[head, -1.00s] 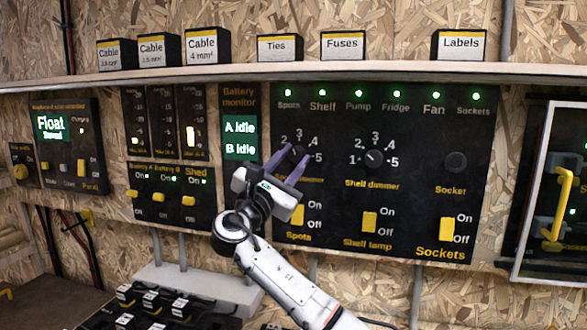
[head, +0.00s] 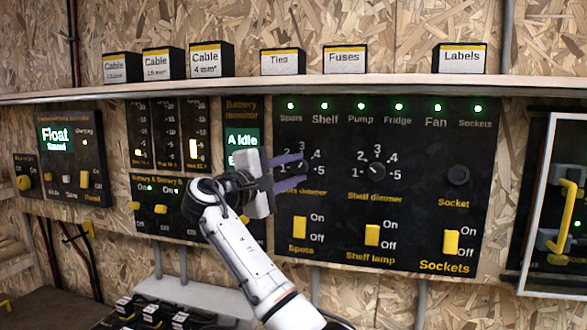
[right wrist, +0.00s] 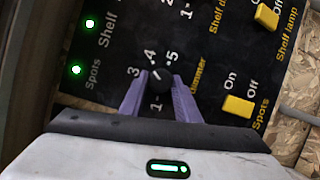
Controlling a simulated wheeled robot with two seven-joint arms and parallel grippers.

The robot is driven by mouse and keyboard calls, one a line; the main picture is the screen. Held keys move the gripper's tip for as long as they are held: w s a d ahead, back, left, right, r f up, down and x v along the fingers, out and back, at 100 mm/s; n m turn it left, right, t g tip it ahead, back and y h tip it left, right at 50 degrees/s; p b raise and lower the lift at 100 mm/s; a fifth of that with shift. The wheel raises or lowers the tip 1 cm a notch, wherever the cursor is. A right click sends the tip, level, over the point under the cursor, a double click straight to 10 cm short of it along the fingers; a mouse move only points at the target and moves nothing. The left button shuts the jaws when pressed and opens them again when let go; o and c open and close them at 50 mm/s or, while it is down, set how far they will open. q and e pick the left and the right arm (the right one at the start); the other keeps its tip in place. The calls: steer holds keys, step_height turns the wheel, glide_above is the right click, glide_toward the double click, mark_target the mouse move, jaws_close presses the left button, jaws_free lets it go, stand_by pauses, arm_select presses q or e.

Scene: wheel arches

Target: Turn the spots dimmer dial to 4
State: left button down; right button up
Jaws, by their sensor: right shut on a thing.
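The spots dimmer dial (right wrist: 160,79) is a small dark round knob on the black switch panel, with numbers 1 to 5 around it. In the right wrist view it sits between the purple fingertips of my right gripper (right wrist: 160,88), which is shut on it. In the head view my right gripper (head: 292,171) reaches the dial from the left, and its fingers partly cover the dial and its label. The dial's pointer is too small to read surely. The 2 is hidden in the wrist view. My left gripper is not in view.
The shelf dimmer dial (head: 377,170) is to the right. The yellow spots switch (head: 299,228) and shelf lamp switch (head: 372,235) are below. A shelf (head: 370,86) with labelled boxes runs above. A framed door with a yellow handle (head: 563,222) is at far right.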

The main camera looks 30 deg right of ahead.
steer(key=shift+r+m+y+p, duration=0.1)
steer(key=shift+m+y+p, duration=0.25)
steer(key=shift+m, duration=0.65)
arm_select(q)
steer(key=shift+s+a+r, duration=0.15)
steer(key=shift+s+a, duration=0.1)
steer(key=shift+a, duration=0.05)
arm_select(e)
steer(key=shift+m, duration=0.4)
steer(key=o, duration=1)
steer(key=shift+o, duration=0.2)
arm_select(q)
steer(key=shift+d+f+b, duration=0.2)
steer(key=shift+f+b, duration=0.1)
steer(key=shift+b, duration=0.15)
arm_select(e)
steer(key=v, duration=1)
steer(key=shift+a+r, duration=0.15)
steer(key=shift+r, duration=0.1)
